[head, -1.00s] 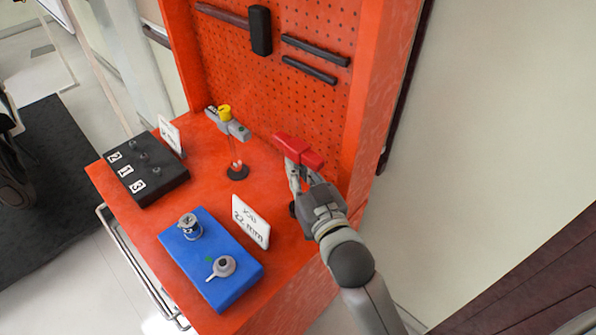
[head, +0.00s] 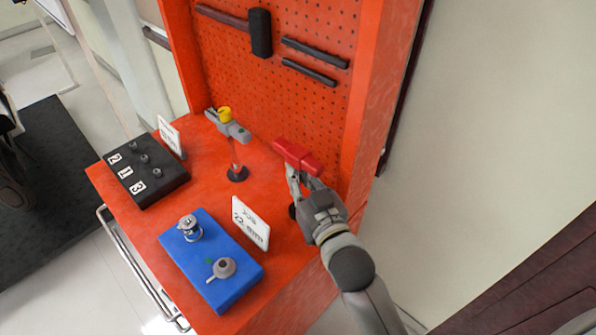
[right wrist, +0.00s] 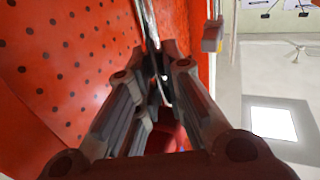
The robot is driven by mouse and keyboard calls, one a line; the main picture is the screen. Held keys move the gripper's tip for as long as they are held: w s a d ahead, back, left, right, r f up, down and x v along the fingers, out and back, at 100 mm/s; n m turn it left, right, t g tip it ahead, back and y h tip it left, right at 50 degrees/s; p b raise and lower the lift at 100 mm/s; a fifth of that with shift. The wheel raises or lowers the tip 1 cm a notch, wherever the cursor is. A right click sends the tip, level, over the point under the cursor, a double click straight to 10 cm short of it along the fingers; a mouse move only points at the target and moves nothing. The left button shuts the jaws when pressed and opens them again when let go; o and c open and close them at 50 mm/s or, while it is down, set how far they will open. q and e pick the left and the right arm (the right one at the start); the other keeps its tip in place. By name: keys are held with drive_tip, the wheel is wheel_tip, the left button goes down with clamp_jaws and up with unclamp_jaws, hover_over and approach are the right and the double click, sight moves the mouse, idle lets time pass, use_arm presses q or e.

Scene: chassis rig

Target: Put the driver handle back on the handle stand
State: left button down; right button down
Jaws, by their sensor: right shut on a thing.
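A red T-shaped driver handle (head: 298,157) shows above the fingers of my right gripper (head: 295,182), close to the pegboard at the table's right. My right gripper is shut on it. In the right wrist view the fingers (right wrist: 163,65) close around a thin metal rod (right wrist: 150,22). A small dark base (head: 293,211), seemingly the handle stand, is mostly hidden behind the gripper; I cannot tell whether the handle touches it. My left gripper is not in view.
A blue block (head: 222,282) with two metal parts and a white "JOB 22 mm" card (head: 250,224) are at the front. A black numbered block (head: 145,178) is at the left. The pegboard (head: 290,105) rises behind. Bare table lies between the stands.

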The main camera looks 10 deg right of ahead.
drive_tip(key=shift+f+b, duration=1)
drive_tip(key=shift+f, duration=0.75)
drive_tip(key=shift+f, duration=0.1)
drive_tip(key=c, duration=1.5)
unclamp_jaws()
drive_tip(key=shift+o, duration=0.2)
drive_tip(key=shift+f, duration=0.1)
drive_tip(key=shift+s, duration=0.1)
drive_tip(key=s+d, duration=0.2)
drive_tip(key=s, duration=0.9)
drive_tip(key=shift+s, duration=0.35)
